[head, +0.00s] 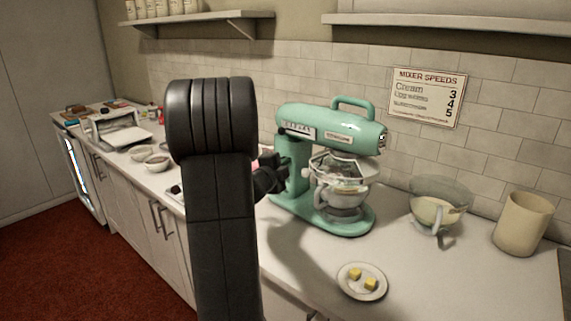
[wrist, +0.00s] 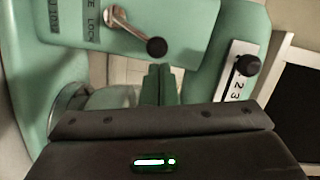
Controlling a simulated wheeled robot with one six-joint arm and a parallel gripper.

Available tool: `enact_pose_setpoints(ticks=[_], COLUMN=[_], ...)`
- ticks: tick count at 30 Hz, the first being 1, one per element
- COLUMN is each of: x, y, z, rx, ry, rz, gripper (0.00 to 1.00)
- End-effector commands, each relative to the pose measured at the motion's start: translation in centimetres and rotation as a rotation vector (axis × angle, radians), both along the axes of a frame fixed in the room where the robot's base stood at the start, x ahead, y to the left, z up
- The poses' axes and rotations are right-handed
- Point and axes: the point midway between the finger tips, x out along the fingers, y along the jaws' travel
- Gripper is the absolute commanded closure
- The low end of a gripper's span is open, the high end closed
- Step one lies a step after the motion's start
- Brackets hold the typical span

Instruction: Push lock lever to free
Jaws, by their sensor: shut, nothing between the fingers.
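In the head view my gripper (head: 284,174) is beside the mixer's column, partly hidden by my arm. The lever cannot be made out there.
A second black-knobbed lever (wrist: 248,65) sits on a numbered plate at right. A glass bowl (head: 440,207), a beige canister (head: 523,223) and a plate (head: 348,287) with yellow cubes stand on the counter (head: 460,280). The front counter beside the plate is clear.

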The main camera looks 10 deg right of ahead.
Motion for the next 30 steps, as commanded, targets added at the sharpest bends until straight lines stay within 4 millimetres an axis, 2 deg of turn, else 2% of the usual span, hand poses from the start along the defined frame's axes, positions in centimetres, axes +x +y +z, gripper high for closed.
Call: enact_pose_setpoints(ticks=[23, 30], x=[0.7, 1.4], y=[0.6, 1.1], z=[1.0, 1.8], rx=[-0.086, -0.158], ry=[0.111, 0.205], rz=[0.0, 0.001], gripper=[1.0, 1.0])
